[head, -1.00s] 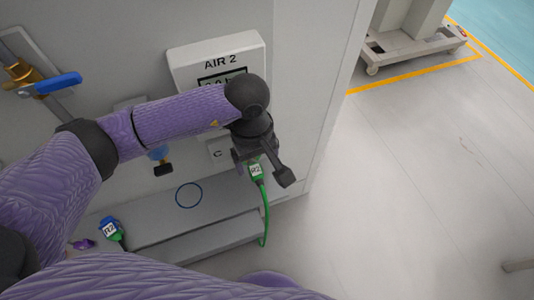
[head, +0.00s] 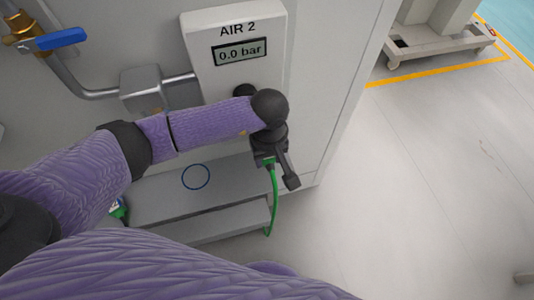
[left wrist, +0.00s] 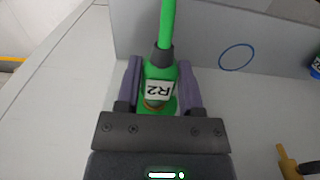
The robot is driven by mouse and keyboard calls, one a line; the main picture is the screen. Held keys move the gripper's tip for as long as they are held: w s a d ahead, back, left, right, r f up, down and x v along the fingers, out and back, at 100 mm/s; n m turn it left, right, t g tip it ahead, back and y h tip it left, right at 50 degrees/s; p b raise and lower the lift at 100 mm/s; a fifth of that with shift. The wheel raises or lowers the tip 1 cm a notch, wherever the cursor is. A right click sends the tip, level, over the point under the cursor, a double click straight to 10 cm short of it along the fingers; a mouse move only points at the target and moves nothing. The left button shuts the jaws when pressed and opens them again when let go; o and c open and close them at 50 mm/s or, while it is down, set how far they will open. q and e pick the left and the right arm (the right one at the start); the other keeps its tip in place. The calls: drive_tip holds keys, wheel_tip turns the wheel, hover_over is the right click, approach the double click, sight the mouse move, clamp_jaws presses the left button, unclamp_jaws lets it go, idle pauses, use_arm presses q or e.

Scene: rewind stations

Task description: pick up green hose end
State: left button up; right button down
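The green hose end, marked R2, is between the two purple fingers of my left gripper (left wrist: 160,82) in the left wrist view. The hose end (left wrist: 159,88) nearly fills the gap, with a finger close along each side. I cannot tell whether the fingers press on it. In the head view my left gripper (head: 264,160) is below the AIR 2 gauge, at the right end of the grey step. The hose end is mostly hidden by the gripper there; its green hose (head: 274,200) hangs down past the step's edge. My right gripper is not in view.
The AIR 2 gauge (head: 240,50) reads 0.0 bar on the cabinet wall. A blue ring (head: 196,177) is marked on the grey step (head: 150,205). A blue-handled valve (head: 58,39) is at upper left. Open floor (head: 430,180) lies to the right.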

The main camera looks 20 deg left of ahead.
use_arm(q)
clamp_jaws()
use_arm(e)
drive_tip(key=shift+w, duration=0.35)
